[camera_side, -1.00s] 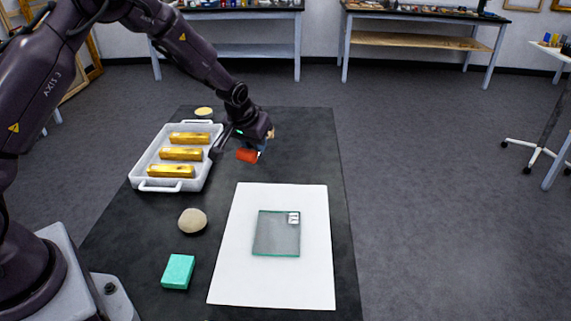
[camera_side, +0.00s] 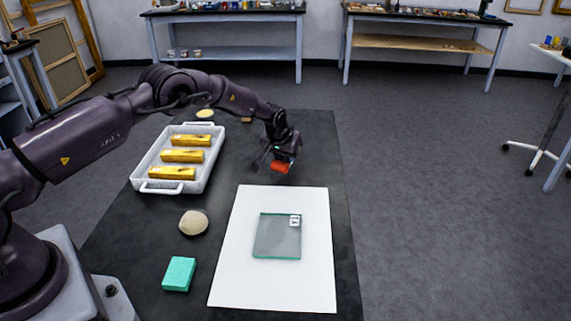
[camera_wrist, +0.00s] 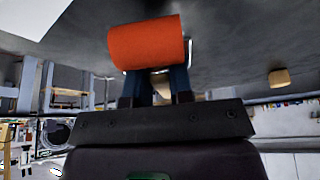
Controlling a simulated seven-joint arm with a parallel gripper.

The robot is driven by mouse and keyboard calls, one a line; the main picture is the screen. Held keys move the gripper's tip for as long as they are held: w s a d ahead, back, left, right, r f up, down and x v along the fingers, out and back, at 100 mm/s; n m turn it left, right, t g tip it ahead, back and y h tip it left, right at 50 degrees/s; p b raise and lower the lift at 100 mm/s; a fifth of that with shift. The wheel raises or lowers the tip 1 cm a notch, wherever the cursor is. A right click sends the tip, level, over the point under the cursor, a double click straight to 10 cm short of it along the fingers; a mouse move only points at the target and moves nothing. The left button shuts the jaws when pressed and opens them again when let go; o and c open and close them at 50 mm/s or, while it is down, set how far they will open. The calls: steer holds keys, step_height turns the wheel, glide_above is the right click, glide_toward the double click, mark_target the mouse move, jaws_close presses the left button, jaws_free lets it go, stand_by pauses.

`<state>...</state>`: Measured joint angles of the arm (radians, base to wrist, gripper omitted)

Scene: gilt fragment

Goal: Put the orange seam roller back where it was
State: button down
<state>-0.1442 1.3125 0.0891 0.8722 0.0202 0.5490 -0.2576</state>
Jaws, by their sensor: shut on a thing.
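The orange seam roller (camera_side: 280,167) is held at my gripper (camera_side: 275,157), above the dark table behind the white sheet. In the wrist view the orange roller (camera_wrist: 147,43) fills the top middle, in front of the blue fingers of my gripper (camera_wrist: 160,82), with a bit of wire frame at its right end. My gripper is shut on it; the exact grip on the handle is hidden.
A white tray (camera_side: 142,177) with three gold bars stands at the left. A glass plate (camera_side: 277,238) lies on the white sheet (camera_side: 225,285). A beige round stone (camera_side: 193,222), a teal block (camera_side: 179,273), a yellow disc (camera_side: 205,113) and a small brown block (camera_side: 246,120) lie on the dark table (camera_side: 330,150).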

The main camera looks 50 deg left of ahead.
mark_target(284, 161)
steer(key=shift+f, duration=1.4)
steer(key=c, duration=1)
jaws_free()
steer(key=shift+f, duration=0.1)
steer(key=s+d+r+m, duration=0.1)
steer(key=s+d+r, duration=0.2)
steer(key=s+r, duration=0.6)
steer(key=s+d+r+h, duration=0.1)
steer(key=s+d+r, duration=0.3)
steer(key=r, duration=0.9)
steer(key=s+d+r+m, duration=0.1)
steer(key=s+d+r, duration=0.1)
steer(key=s+r, duration=0.75)
steer(key=s+d+r, duration=0.1)
steer(key=s, duration=0.5)
steer(key=s+d+r+m, duration=0.1)
steer(key=s, duration=0.5)
steer(key=s+d+r+m+t, duration=0.1)
steer(key=s, duration=0.6)
steer(key=shift+s+d+h, duration=0.1)
steer(key=shift+d+h, duration=0.3)
